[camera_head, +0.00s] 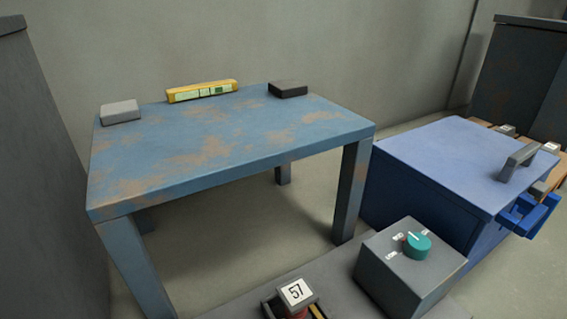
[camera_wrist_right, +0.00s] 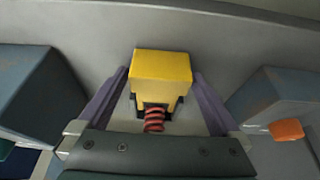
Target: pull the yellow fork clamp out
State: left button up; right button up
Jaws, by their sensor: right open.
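A yellow block-shaped piece (camera_wrist_right: 161,66), which looks like the yellow fork clamp, is in the middle of the right wrist view. A red coil (camera_wrist_right: 154,120) and a dark bracket show under its near side. My right gripper (camera_wrist_right: 160,74) is open, with one purple finger on each side of the yellow piece and a narrow gap visible beside each. In the head view, a dark fixture with a yellow strip (camera_head: 318,312) and a red part shows at the bottom edge, mostly cut off. I cannot tell whether this strip is the clamp. My left gripper is not in view.
A rusty blue table (camera_head: 240,135) carries a grey block (camera_head: 121,112), a yellow labelled bar (camera_head: 202,91) and a dark block (camera_head: 288,88). A blue box (camera_head: 440,160) with a handle stands right. A grey box with a teal knob (camera_head: 417,244) stands near the "57" plate (camera_head: 296,292).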

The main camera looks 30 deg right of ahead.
grip_shut()
dwell(0.8)
